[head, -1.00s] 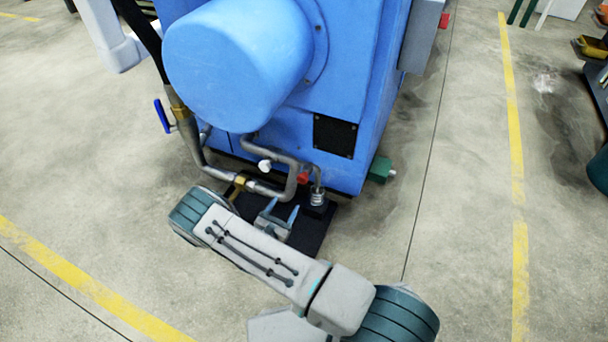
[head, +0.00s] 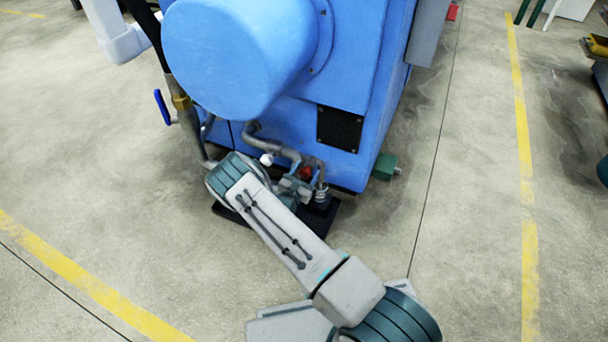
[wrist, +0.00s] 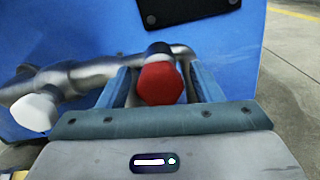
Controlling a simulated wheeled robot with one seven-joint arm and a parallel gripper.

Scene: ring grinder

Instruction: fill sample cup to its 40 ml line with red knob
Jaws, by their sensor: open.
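The red knob (wrist: 160,84) sits on a grey pipe at the foot of the blue machine, and it shows small in the head view (head: 305,174). My gripper (wrist: 160,80) is open, with one finger on each side of the red knob in the wrist view. I cannot tell whether either finger touches it. In the head view my gripper (head: 300,178) is low in front of the pipes. The sample cup (head: 321,193) appears as a small greyish vessel below the bent spout, on the dark mat (head: 325,222). Its line and fill level are too small to see.
A white knob (wrist: 36,110) is on the same pipework to the left. The blue machine (head: 375,90) stands close behind, with a round blue housing (head: 235,50) above. A blue-handled valve (head: 162,107) is at the left. Open floor lies to the right.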

